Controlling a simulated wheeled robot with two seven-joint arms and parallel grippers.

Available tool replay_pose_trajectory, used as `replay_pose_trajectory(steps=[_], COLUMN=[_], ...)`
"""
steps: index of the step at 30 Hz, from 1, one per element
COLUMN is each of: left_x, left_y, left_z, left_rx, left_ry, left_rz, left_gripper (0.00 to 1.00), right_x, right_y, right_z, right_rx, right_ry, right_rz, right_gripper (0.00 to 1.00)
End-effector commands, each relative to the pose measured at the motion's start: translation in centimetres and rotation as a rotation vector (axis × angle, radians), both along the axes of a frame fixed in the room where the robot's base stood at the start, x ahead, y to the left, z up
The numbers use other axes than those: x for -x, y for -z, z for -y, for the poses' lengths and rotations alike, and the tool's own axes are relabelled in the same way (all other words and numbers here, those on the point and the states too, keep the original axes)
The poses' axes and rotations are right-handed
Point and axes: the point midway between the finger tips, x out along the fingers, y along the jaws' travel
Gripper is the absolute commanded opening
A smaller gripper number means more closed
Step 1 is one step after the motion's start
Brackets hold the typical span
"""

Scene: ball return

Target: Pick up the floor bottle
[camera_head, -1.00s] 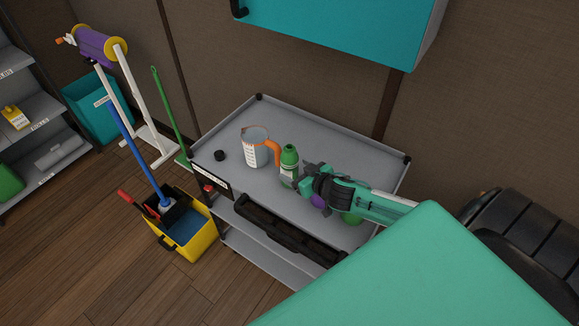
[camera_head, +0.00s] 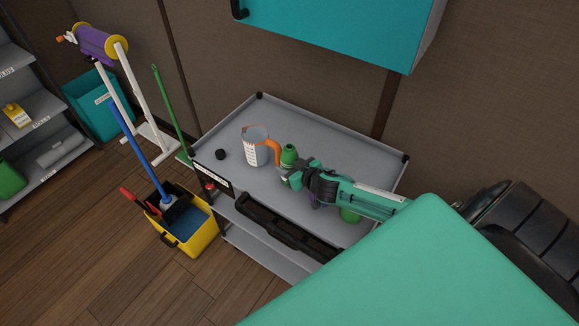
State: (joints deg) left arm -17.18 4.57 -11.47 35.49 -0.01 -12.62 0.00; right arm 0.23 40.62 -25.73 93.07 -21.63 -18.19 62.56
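The floor bottle (camera_head: 289,153), with a green top, stands on the top shelf of a grey cart (camera_head: 332,134). Its lower part is mostly hidden by my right gripper (camera_head: 292,180), which reaches in from the right. The gripper's dark fingers are at the bottle's body, just below its green shoulder. They are too small and overlapped to tell whether they are closed on it. My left gripper is not in view.
A green item (camera_head: 349,215) is partly hidden under my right arm. A yellow mop bucket (camera_head: 196,240) stands left of the cart.

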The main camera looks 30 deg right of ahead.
Motion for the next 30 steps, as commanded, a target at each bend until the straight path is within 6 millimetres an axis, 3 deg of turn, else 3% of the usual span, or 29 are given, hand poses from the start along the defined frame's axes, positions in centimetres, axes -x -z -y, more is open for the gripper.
replay_pose_trajectory(steps=[17,30], left_x=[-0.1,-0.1], left_y=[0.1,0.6], left_z=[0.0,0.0], left_rx=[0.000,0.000], left_ry=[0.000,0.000], left_rz=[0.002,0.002], left_gripper=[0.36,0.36], right_x=[-0.1,-0.1], right_y=[-0.8,-4.5], right_z=[0.1,0.0], right_rx=[0.000,0.001], right_ry=[0.000,-0.001], right_rz=[0.003,0.004], right_gripper=[0.18,0.18])
